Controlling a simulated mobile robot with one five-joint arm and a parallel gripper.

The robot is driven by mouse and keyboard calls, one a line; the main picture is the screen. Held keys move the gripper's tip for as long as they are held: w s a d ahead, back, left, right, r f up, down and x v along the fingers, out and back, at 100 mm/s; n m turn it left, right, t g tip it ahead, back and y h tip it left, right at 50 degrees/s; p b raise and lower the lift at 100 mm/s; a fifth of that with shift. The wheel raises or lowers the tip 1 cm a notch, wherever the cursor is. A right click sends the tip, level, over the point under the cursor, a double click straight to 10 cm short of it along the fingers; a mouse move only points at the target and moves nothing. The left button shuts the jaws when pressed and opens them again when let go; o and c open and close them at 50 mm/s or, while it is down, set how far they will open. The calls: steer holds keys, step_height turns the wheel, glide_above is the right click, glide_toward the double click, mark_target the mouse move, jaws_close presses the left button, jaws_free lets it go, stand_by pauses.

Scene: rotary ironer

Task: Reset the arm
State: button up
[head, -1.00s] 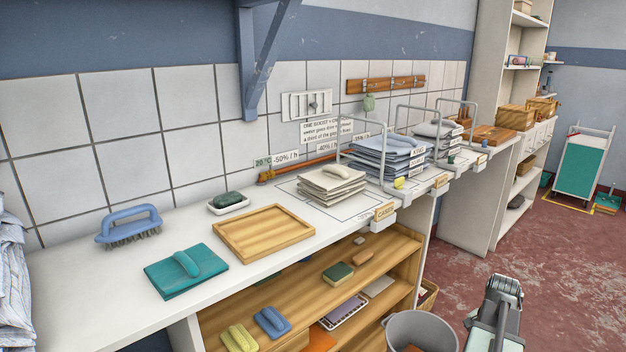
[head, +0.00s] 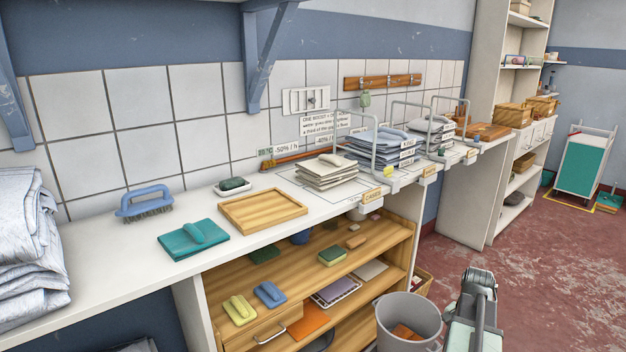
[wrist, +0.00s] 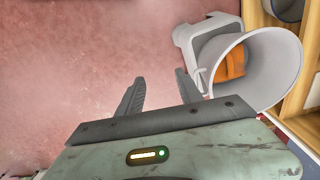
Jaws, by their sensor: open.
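My gripper (wrist: 158,95) shows in the wrist view with its two dark fingers apart and nothing between them. It is above the red floor, to the left of a grey bin (wrist: 262,70). In the head view my folded arm (head: 472,310) is at the lower right, apart from the counter. The fingers cannot be made out there.
The grey bin (head: 408,318) stands close to my arm and holds something orange. Wooden shelves (head: 375,250) are below. Red floor (head: 540,265) is clear at right.

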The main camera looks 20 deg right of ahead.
steer(key=w+a+n, duration=0.3)
steer(key=w+a, duration=0.5)
steer(key=a, duration=0.4)
steer(key=w+a+n, duration=0.3)
steer(key=w+a, duration=0.4)
steer(key=a, duration=0.5)
steer(key=a+n, duration=0.7)
steer(key=a, duration=1.5)
step_height(320, 180, up, 30)
steer(key=n+p, duration=0.2)
steer(key=p, duration=2.8)
steer(key=shift+d+r, duration=0.25)
steer(key=shift+d, duration=0.1)
